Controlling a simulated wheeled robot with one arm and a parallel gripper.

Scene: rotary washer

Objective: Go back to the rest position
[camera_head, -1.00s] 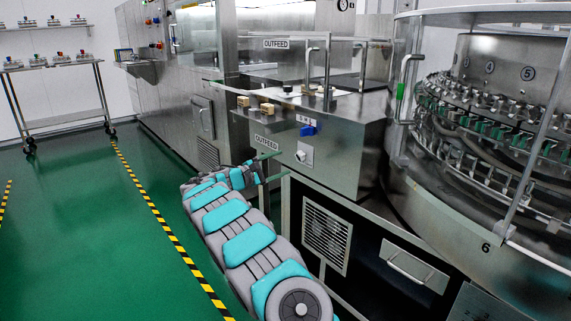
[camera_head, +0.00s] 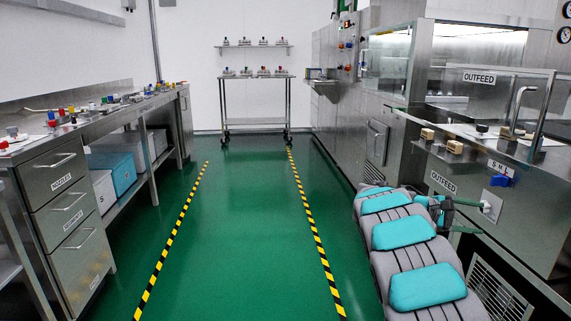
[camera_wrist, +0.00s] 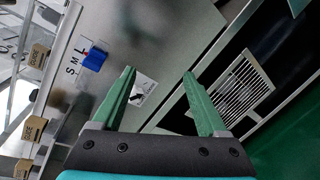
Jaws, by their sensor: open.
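My gripper (camera_wrist: 158,90) shows in the wrist view with two green fingers spread apart and nothing between them. Behind the fingers are the steel front panel of the outfeed machine, a vent grille (camera_wrist: 243,90) and a blue switch (camera_wrist: 95,59). In the head view my grey and teal arm reaches along the right side, its end near the front of the outfeed machine (camera_head: 500,215). The gripper there is small and partly hidden by the arm.
A drawer bench (camera_head: 62,190) stands at left and a wheeled cart (camera_head: 255,78) at the back. The green floor (camera_head: 235,220) between the striped lines is clear.

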